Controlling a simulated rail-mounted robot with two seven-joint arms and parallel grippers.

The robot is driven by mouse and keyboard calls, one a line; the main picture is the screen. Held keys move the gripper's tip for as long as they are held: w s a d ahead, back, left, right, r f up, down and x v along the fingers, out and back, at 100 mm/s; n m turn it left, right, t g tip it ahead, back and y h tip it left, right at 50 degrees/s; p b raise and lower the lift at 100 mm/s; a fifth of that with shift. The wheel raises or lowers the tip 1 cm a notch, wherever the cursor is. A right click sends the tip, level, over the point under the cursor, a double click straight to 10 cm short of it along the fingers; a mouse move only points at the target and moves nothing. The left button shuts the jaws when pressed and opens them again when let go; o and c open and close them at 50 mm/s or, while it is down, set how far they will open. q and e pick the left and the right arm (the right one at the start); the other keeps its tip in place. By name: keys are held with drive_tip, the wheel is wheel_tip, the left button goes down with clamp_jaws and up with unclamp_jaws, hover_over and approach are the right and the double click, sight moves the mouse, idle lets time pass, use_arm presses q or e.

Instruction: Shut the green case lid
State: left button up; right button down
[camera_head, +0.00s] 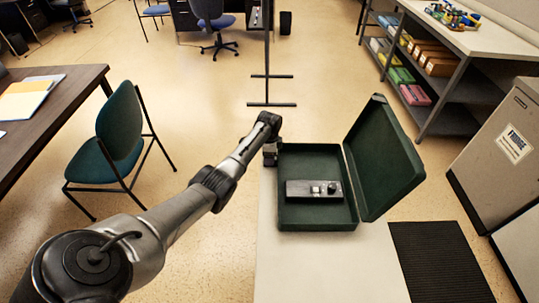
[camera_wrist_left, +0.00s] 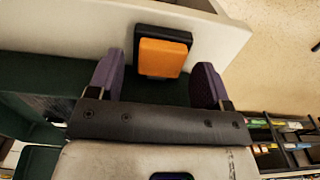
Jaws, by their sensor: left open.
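The green case (camera_head: 288,215) lies open on a pale table, its lid (camera_head: 384,157) standing up and leaning outward on the right side. A dark device (camera_head: 314,190) with small knobs lies inside the case. My left gripper (camera_head: 270,157) is at the case's far left corner, pointing down. In the left wrist view the open left gripper (camera_wrist_left: 160,64) has its two purple fingers on either side of an orange block with a black surround (camera_wrist_left: 162,52). Dark green case surface (camera_wrist_left: 40,75) shows there too. I cannot tell whether the fingers touch anything. My right gripper is out of view.
The pale table (camera_head: 330,265) is clear in front of the case. A black mat (camera_head: 440,262) lies on the floor to the right, near a grey cabinet (camera_head: 505,140). A green chair (camera_head: 118,140) and dark desk (camera_head: 50,125) stand left. A metal stand (camera_head: 268,85) is behind.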

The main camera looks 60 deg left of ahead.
use_arm(q)
drive_tip(key=c, duration=1.3)
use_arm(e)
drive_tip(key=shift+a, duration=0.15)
use_arm(q)
drive_tip(key=shift+p, duration=0.75)
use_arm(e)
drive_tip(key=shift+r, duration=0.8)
use_arm(q)
drive_tip(key=shift+f, duration=0.1)
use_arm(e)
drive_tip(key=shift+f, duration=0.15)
use_arm(q)
drive_tip(key=o, duration=1.3)
